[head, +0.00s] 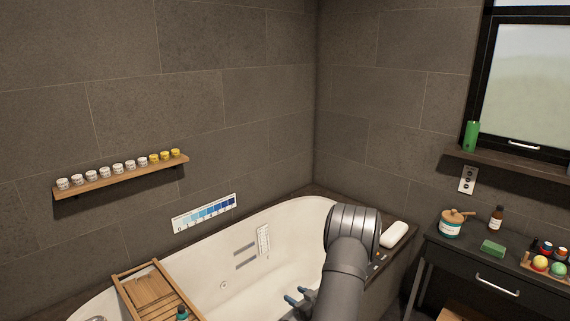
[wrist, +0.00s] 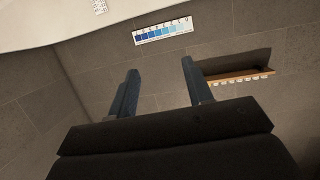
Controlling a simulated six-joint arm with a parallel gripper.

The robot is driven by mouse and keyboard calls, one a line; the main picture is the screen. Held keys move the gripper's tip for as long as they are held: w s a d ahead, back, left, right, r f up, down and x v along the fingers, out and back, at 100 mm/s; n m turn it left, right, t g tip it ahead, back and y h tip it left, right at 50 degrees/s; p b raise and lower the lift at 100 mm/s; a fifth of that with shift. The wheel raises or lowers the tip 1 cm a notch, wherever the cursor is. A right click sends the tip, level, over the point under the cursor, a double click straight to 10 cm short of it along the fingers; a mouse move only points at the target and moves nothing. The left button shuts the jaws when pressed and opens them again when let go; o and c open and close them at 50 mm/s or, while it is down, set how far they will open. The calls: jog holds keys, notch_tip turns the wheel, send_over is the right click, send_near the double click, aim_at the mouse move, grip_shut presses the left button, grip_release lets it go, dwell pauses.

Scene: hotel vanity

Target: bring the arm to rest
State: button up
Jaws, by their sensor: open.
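The wrist view looks toward the tiled wall and shows the scene upside down. My arm rises from the bottom of the head view and hides part of the tub's right side.
A wooden bath tray (head: 124,272) lies across the tub at left. A wall shelf (head: 125,178) holds several small jars. A blue-scaled strip (head: 204,212) is on the wall. A dark vanity (head: 462,262) at right bears a jar (head: 451,227), a bottle (head: 496,220) and a green block (head: 493,248).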

jog(key=s+d+m+t, duration=0.1)
jog(key=s+d, duration=0.2)
jog(key=d, duration=0.6)
jog(key=shift+s+d+f+h, duration=0.25)
jog(key=shift+s+f+h, duration=0.1)
jog(key=shift+s+h, duration=0.05)
dwell(0.9)
